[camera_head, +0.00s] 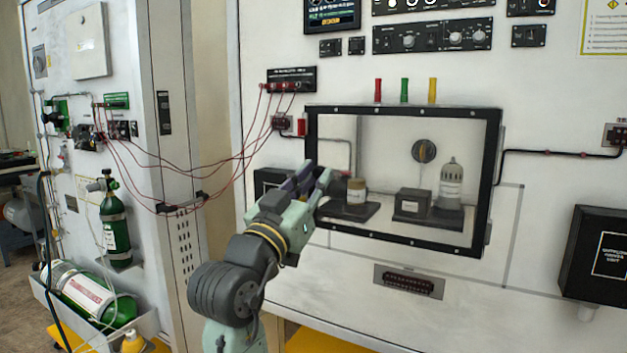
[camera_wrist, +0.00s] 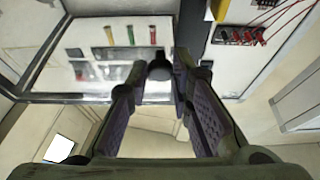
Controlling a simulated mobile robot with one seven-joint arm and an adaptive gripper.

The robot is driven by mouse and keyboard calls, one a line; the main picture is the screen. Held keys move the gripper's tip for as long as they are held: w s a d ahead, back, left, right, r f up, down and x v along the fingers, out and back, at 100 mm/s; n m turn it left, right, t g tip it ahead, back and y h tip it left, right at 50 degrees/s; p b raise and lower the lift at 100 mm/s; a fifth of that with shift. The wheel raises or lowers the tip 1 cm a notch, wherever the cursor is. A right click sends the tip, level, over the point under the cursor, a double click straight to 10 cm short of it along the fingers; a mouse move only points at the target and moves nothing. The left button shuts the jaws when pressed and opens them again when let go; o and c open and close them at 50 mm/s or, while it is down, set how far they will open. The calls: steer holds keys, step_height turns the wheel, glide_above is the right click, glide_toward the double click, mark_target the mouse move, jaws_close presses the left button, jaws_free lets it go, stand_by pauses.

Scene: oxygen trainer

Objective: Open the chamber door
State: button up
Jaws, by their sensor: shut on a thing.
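The chamber door (camera_head: 402,110) is a clear panel in a black frame on the white cabinet, and it looks closed or nearly so. My gripper (camera_head: 325,180) is at the door's left edge and hides part of that side. In the wrist view my gripper (camera_wrist: 160,78) has its fingertips closed around a small dark handle (camera_wrist: 159,67) beside the black door frame (camera_wrist: 189,35). How much of the handle lies between the fingers is hidden.
Behind the clear panel stand a small jar (camera_head: 356,190), a dark block (camera_head: 412,204) and a grey bottle (camera_head: 450,186). Red cables (camera_head: 215,165) hang to the left. A black box (camera_head: 597,255) is at the right.

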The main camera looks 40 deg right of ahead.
jaws_close()
steer(key=shift+a, duration=0.15)
stand_by(0.4)
